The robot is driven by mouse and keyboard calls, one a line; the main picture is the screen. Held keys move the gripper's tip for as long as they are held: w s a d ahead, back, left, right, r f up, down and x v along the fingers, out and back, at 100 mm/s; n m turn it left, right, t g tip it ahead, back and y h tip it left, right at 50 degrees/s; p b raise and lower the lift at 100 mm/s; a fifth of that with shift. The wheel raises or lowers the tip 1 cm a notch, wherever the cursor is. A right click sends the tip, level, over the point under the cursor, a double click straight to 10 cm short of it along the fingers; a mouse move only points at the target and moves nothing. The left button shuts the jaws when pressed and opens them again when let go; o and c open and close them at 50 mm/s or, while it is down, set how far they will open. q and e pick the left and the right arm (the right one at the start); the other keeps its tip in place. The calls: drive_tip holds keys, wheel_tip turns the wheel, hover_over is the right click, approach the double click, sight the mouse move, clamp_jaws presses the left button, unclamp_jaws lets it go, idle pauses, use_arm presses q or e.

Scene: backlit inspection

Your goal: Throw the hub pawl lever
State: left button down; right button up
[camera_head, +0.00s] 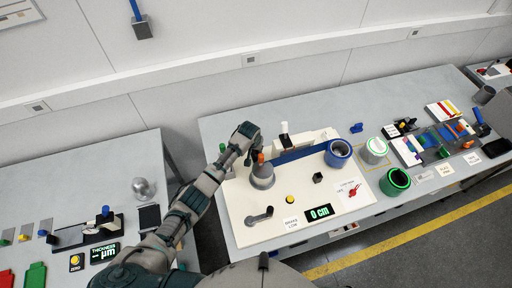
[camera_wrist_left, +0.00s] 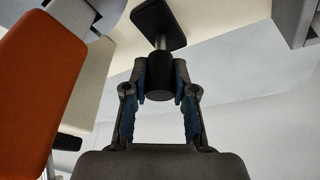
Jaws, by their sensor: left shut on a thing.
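In the left wrist view my left gripper (camera_wrist_left: 160,92) is shut on a black cylindrical knob (camera_wrist_left: 156,78). The knob sits on a short metal rod that runs to a black rectangular block (camera_wrist_left: 158,22). A large orange part (camera_wrist_left: 38,85) stands close by on the left of that view. In the head view my left arm reaches over the white board (camera_head: 235,208) to the far side of a grey hub-like stand (camera_head: 263,177) with an orange piece (camera_head: 261,158) on top. The fingers and knob are hidden there behind my wrist. My right gripper is not in view.
Another bench is at left.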

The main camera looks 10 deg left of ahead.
use_arm(q)
drive_tip(key=c, duration=0.9)
unclamp_jaws()
drive_tip(key=shift+f, duration=0.1)
drive_tip(key=v, duration=1.2)
